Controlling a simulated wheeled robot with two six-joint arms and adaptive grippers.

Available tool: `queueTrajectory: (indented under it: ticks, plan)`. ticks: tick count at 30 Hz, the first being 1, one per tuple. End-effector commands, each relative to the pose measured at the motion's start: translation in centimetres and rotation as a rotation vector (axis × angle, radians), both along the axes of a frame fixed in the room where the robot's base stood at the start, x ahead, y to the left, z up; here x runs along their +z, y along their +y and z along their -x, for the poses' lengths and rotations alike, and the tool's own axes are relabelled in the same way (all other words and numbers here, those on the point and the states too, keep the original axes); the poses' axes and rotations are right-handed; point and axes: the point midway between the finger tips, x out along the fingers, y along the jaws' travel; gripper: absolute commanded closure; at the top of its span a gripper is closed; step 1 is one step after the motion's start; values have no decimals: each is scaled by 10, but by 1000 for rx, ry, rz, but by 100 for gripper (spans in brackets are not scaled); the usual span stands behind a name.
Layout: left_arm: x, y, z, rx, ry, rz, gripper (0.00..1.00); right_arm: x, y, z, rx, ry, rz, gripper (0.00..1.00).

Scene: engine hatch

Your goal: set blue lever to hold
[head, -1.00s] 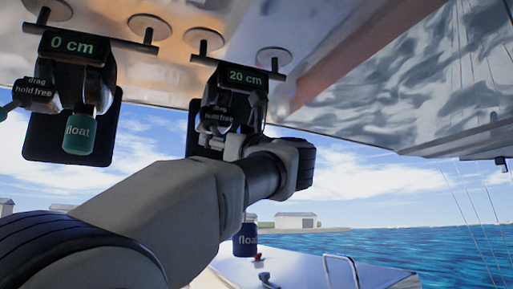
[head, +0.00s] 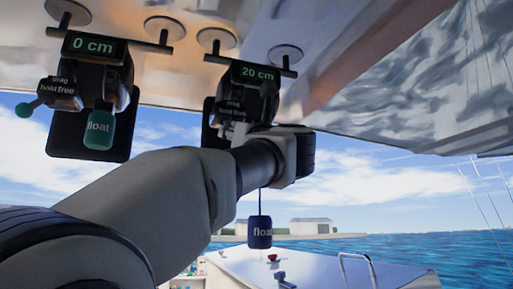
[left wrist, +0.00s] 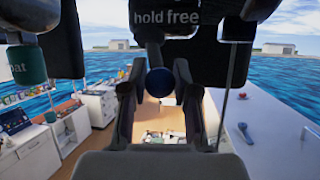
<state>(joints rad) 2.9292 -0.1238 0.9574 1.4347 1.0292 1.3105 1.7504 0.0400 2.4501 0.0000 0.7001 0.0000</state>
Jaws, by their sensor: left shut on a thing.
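The blue lever's round knob (left wrist: 160,82) sits between the fingers of my left gripper (left wrist: 157,76) in the left wrist view, and the gripper is shut on it. The lever's housing, with a green "20 cm" display (head: 257,73), hangs from the ceiling in the head view. Its dial label (left wrist: 166,18) reads "hold free" in the left wrist view; the lever's exact setting is hard to tell. In the head view my left arm and wrist hide the knob and most of the gripper. A blue float (head: 260,232) hangs on a cord below. My right gripper is out of view.
A second unit with a "0 cm" display (head: 91,45), a teal lever knob (head: 24,110) and a green float (head: 99,130) hangs to the left. A white deck surface (head: 320,270) lies below, with water beyond. There is open air to the right of my wrist.

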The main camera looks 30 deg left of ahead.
Motion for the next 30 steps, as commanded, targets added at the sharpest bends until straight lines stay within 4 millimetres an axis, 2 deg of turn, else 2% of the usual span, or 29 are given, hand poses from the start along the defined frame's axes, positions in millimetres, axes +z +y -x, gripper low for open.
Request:
queueTrajectory:
  ticks: [1,6,12,18,30]
  plan:
    - [-9,3,3,-12,13,-11,100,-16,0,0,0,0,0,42]
    - [-15,8,9,-81,101,-85,100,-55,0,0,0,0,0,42]
    - [-11,14,16,-171,218,-185,100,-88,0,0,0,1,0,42]
    - [-5,20,21,-250,326,-274,100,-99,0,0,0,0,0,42]
    - [1,26,27,-341,451,-382,100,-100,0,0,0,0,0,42]
